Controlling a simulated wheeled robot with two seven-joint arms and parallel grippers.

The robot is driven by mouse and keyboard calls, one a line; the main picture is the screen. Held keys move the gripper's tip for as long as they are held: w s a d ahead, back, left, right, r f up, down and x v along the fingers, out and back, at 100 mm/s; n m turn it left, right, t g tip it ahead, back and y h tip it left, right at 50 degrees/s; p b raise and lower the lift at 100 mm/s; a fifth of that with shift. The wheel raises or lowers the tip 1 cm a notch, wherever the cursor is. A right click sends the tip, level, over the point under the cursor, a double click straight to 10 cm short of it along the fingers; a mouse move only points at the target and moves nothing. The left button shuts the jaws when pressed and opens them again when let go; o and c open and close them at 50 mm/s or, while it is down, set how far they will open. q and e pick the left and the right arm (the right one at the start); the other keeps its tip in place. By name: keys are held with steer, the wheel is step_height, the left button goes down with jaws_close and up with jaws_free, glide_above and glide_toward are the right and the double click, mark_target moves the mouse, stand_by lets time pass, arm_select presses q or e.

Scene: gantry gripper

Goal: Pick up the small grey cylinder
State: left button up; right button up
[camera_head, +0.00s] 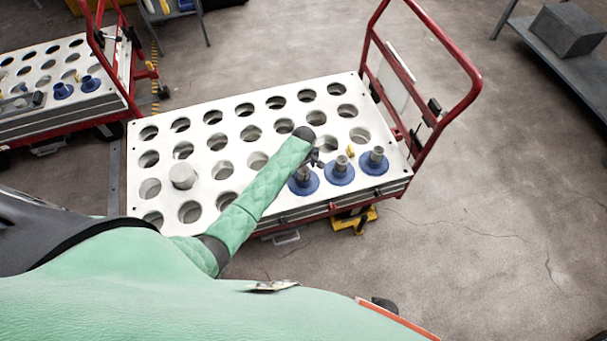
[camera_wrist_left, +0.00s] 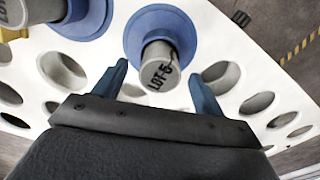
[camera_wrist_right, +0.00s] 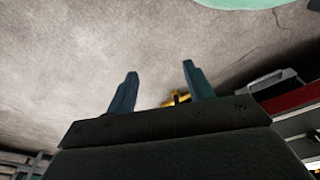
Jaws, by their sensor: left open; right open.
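Small grey cylinders stand in blue flanged holders along the near right edge of a white board with round holes. The left one (camera_head: 303,173) is beside my left gripper (camera_head: 314,158). The middle one (camera_head: 342,163) and right one (camera_head: 377,154) stand farther right. In the left wrist view, a grey cylinder (camera_wrist_left: 159,66) with black "LOT" lettering rises from its blue holder (camera_wrist_left: 160,25). My left gripper (camera_wrist_left: 158,74) is open, its fingers on either side of that cylinder; contact cannot be told. My right gripper (camera_wrist_right: 160,69) is open and empty, seen only in its wrist view.
The red cart handle (camera_head: 470,75) rises at the right. A second cart (camera_head: 60,115) stands at the left. A grey box (camera_head: 567,29) lies on a shelf; floor between is clear.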

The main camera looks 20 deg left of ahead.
arm_select(q)
steer(key=shift+f, duration=1)
steer(key=c, duration=1.4)
